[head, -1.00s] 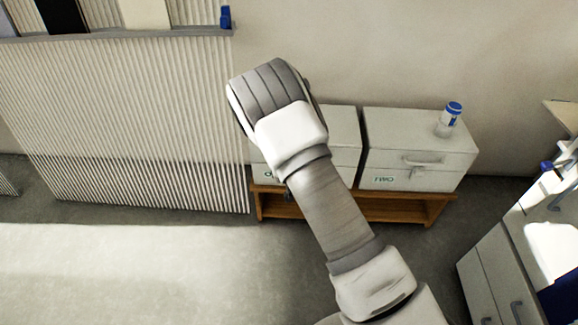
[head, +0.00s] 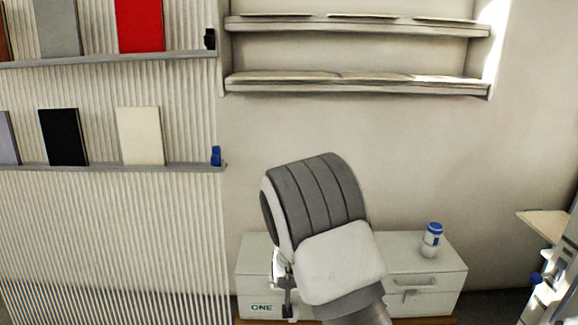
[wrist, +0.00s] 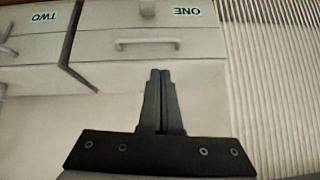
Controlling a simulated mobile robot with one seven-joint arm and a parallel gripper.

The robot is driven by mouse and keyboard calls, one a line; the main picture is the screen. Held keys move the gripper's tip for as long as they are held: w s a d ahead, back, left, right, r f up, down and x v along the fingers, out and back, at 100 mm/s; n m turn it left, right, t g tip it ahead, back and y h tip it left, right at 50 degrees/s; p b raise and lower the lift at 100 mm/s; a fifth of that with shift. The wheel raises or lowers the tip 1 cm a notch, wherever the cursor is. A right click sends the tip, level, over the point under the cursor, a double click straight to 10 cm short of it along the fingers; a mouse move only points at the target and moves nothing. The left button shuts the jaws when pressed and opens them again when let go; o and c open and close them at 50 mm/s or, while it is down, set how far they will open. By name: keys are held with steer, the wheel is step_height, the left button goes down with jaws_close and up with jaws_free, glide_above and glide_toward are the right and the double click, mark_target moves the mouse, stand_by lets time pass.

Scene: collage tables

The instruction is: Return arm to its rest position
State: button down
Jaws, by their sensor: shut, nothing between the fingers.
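My arm rises from the lower part of the head view, its grey and white elbow in front of the drawer boxes. My gripper (wrist: 160,78) is shut and empty in the wrist view, its two dark fingers together. It points toward the box labelled ONE (wrist: 140,62), with pale floor or surface below. In the head view a small part of my gripper (head: 287,300) shows beside the ONE label, partly hidden by my arm.
The box labelled TWO (wrist: 25,75) stands next to box ONE. A white bottle with a blue cap (head: 431,243) stands on the right box (head: 440,270). A ribbed panel (head: 100,235) with ledges is at left, wall shelves (head: 360,85) above. Open wall lies between.

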steer(key=s+d+r+g, duration=0.1)
steer(key=s+d+r, duration=0.3)
steer(key=s+r, duration=0.45)
steer(key=s+d+r, duration=0.4)
steer(key=s+r, duration=0.1)
steer(key=r, duration=0.7)
steer(key=s+d+r, duration=0.2)
steer(key=s, duration=0.5)
steer(key=s+d+r+n+g, duration=0.1)
steer(key=s+d+r, duration=0.15)
steer(key=s, duration=0.45)
steer(key=s+d+r, duration=0.1)
steer(key=s+d, duration=0.2)
steer(key=s, duration=0.5)
step_height(320, 180, up, 28)
steer(key=p, duration=2.8)
steer(key=shift+w+a+r+h, duration=0.25)
steer(key=shift+w+a+h, duration=0.05)
steer(key=shift+w, duration=0.15)
steer(key=shift+a, duration=0.1)
